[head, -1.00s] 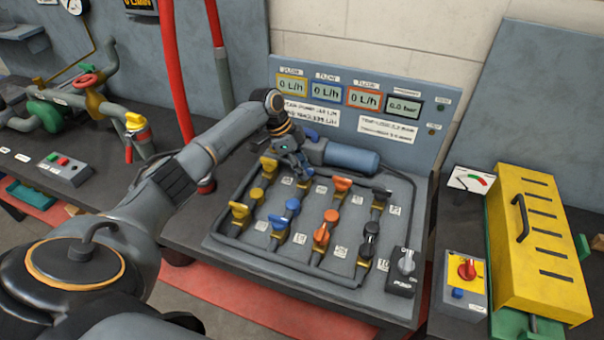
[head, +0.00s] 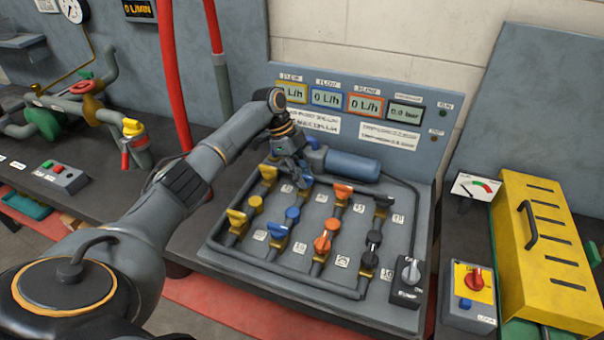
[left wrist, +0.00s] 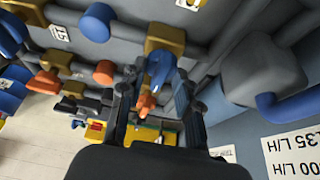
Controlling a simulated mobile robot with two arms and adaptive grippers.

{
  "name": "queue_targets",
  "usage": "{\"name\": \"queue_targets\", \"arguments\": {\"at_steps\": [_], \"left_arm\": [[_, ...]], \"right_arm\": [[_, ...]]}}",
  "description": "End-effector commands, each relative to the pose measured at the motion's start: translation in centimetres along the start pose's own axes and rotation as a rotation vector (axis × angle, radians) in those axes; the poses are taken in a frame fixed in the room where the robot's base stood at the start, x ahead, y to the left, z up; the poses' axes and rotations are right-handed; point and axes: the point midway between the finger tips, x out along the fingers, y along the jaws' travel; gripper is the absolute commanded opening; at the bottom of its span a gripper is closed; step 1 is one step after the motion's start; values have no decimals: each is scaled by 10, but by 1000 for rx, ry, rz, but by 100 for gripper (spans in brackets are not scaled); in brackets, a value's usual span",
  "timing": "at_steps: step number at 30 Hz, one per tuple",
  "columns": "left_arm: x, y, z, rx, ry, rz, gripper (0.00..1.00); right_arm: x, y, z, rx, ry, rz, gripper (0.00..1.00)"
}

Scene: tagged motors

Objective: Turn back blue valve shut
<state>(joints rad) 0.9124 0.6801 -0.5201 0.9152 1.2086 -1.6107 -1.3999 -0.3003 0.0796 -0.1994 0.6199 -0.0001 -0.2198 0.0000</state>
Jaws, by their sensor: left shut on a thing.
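The back blue valve stands in the back row of the valve panel (head: 340,283). In the head view my left gripper (head: 298,174) reaches down over it from behind and hides most of it; a bit of blue (head: 308,181) shows beside the fingers. In the left wrist view the blue handle (left wrist: 160,66) sits between the two fingers, on a brass-coloured valve body (left wrist: 163,38). The gripper is shut on this handle. The front blue valve (head: 278,231) stands nearer, apart from the gripper. My right gripper is in neither view.
A back yellow valve (head: 268,173) and a back orange valve (head: 342,190) flank the gripper closely. A grey-blue cylinder (head: 352,165) lies just behind. The blue-framed display (head: 327,98) reads 0 L/h. A pump switch (head: 410,275) sits at the panel's front right.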

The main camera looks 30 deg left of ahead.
Motion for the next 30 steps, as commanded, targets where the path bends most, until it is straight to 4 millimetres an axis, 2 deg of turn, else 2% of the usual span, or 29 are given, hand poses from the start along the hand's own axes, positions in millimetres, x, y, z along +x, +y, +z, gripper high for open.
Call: {"name": "queue_targets", "arguments": {"at_steps": [2,3,5,6,17,20,30], "left_arm": [[2,1,0,1,-1,5,1],[2,1,0,1,-1,5,41],[2,1,0,1,-1,4,53],[2,1,0,0,-1,4,56],[-5,0,0,0,0,-1,56],[-19,-1,0,0,0,-2,56],[-89,-1,-1,1,0,-2,56]], "right_arm": [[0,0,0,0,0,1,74],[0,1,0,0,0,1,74],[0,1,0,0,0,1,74],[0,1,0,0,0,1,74],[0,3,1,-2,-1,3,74],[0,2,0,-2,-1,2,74],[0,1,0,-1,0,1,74]]}}
